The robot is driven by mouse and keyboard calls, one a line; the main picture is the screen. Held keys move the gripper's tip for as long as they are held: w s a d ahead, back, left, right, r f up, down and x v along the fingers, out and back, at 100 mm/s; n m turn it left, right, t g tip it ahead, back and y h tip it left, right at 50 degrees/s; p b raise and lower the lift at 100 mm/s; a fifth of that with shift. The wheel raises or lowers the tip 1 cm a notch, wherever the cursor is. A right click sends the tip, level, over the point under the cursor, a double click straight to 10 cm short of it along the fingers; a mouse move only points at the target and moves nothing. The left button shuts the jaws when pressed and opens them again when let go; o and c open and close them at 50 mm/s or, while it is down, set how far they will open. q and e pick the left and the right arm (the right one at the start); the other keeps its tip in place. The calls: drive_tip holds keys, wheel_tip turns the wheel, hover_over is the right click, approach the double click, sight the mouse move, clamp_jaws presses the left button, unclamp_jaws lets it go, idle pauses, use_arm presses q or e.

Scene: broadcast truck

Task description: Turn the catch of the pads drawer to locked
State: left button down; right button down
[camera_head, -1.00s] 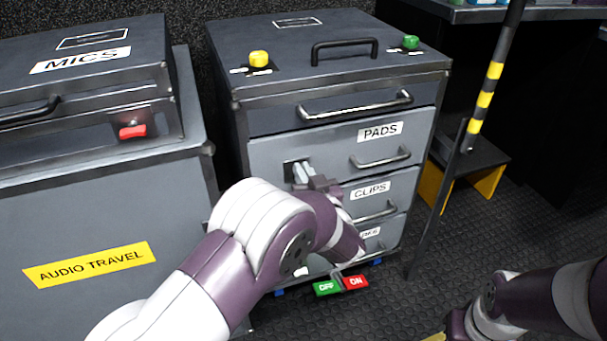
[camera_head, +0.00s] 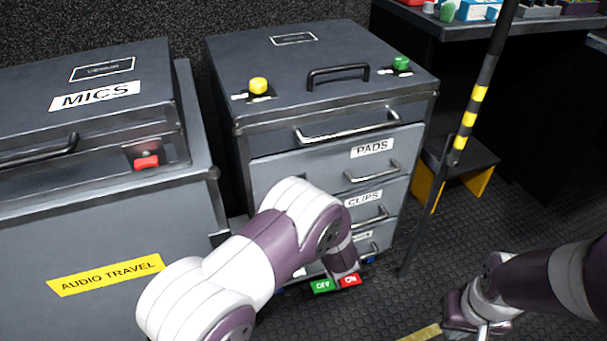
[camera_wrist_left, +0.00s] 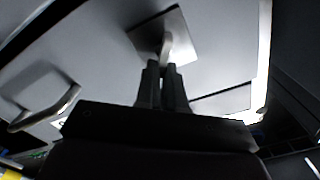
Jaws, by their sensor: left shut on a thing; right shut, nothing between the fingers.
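The pads drawer (camera_head: 290,169) is the grey front labelled PADS on the middle cabinet, and it looks closed. Its catch is hidden behind my left arm in the head view. In the left wrist view the catch (camera_wrist_left: 168,44) is a pale lever on a square plate (camera_wrist_left: 180,27). My left gripper (camera_wrist_left: 162,70) is shut on this lever, its dark fingertips around the lever's end. I cannot read the catch's setting. My right gripper (camera_head: 480,328) is shut and empty at the lower right, well away from the cabinet.
The MICS case (camera_head: 90,120) stands close on the left. A dark pole with yellow bands (camera_head: 468,120) stands right of the cabinet. A green and red OFF/ON sign (camera_head: 322,286) is low in front. Dark floor is open at right.

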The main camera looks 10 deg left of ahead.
use_arm(q)
drive_tip(key=shift+w+d+f+m+p, duration=0.1)
drive_tip(key=shift+f+m+p, duration=0.25)
drive_tip(key=shift+m+p, duration=1.2)
drive_tip(key=shift+s+a+f+m+p, duration=0.1)
drive_tip(key=shift+f+m+p, duration=0.3)
drive_tip(key=shift+m+p, duration=1.1)
drive_tip(key=shift+w+d+f+m+p, duration=0.1)
drive_tip(key=shift+f+m+p, duration=0.5)
drive_tip(key=shift+m, duration=1.65)
drive_tip(key=shift+r, duration=0.2)
drive_tip(key=c, duration=1.2)
unclamp_jaws()
drive_tip(key=shift+c, duration=0.2)
drive_tip(key=p+v, duration=0.2)
drive_tip(key=v, duration=1)
drive_tip(key=shift+s+r+p, duration=0.15)
drive_tip(key=shift+s+p, duration=0.1)
drive_tip(key=shift+p, duration=0.15)
